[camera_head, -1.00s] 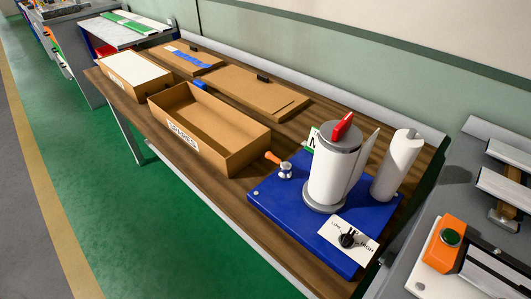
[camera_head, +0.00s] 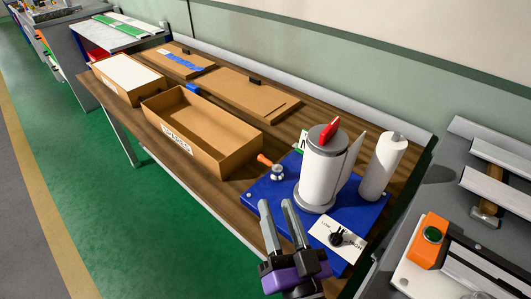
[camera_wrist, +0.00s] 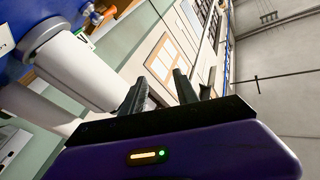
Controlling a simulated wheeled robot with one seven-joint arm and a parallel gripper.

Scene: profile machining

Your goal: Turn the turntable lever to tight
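A blue base board (camera_head: 262,190) sits at the right end of the wooden table. At its left corner is a small metal lever fitting with an orange handle (camera_head: 264,160), which points up and left; it shows at the top of the wrist view (camera_wrist: 104,16). A white cylinder (camera_head: 316,180) with grey end plates stands on the board and carries a red handle (camera_head: 329,129) on top. I cannot read any tight mark. My gripper (camera_head: 277,203) is open and empty, in front of the board's near edge, apart from the lever and cylinder.
A dial knob (camera_head: 336,239) on a LOW/HIGH plate is just right of my gripper. A white roll (camera_head: 382,167) stands behind it. An open cardboard box (camera_head: 232,158) is left of the lever. An orange switch box (camera_head: 427,241) is at the right.

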